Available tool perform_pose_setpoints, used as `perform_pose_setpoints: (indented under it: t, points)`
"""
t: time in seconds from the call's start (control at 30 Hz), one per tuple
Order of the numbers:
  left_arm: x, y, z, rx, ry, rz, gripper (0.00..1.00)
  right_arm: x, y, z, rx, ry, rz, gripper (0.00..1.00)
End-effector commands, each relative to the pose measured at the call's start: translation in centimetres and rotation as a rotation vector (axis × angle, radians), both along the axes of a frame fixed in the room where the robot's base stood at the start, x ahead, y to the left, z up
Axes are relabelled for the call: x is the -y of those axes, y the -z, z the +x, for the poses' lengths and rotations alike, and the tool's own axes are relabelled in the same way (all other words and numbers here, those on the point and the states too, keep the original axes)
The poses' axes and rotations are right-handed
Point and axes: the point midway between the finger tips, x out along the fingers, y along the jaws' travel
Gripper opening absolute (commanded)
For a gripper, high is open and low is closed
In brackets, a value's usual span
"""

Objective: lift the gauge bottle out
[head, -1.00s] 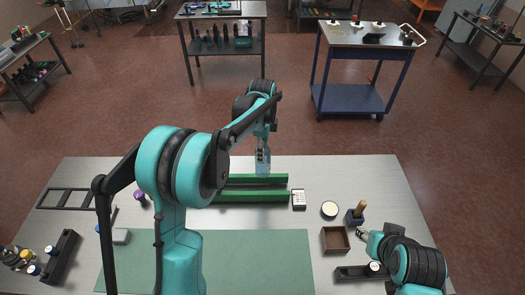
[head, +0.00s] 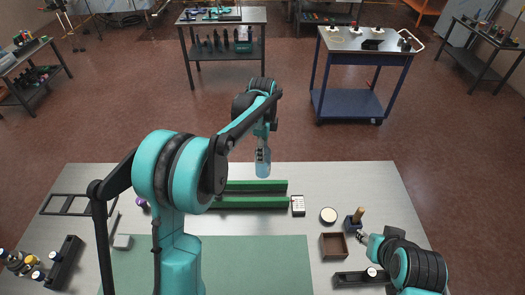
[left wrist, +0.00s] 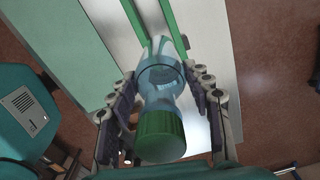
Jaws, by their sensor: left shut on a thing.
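The gauge bottle is a clear bluish bottle (head: 263,168) with a dark ring and a green cap (left wrist: 160,136). My left gripper (head: 262,143) is shut on it, with its fingers (left wrist: 158,82) on either side of the body in the left wrist view. In the head view the bottle hangs upright at the far edge of the table, above the green rails (head: 255,187). Its lower end appears just clear of the rails. My right gripper (head: 363,238) is low at the right, near a small dark block with a wooden handle; its fingers are too small to read.
The table (head: 370,185) also holds a white keypad-like box (head: 298,205), a round white-topped jar (head: 328,215), a brown open box (head: 334,246) and a dark frame (head: 75,205). A green mat (head: 250,262) at the front is clear.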

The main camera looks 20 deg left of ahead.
Motion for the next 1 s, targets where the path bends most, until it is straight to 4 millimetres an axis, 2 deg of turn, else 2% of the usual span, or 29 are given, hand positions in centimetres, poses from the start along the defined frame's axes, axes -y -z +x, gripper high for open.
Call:
perform_pose_setpoints:
  t: [0.47,0.83,0.87,1.0]
  points:
    - [0.0,-2.0,0.0,0.0,0.0,0.0,0.1,0.0,-1.3,0.0,0.0,0.0,0.0,0.4]
    - [0.0,-2.1,0.0,0.0,0.0,0.0,0.1,0.0,-1.4,0.0,0.0,0.0,0.0,0.4]
    - [0.0,-2.1,0.0,0.0,0.0,0.0,0.05,0.0,-1.4,0.0,0.0,0.0,0.0,0.4]
    - [0.0,-2.1,0.0,0.0,0.0,0.0,0.05,0.0,-1.4,0.0,0.0,0.0,0.0,0.4]
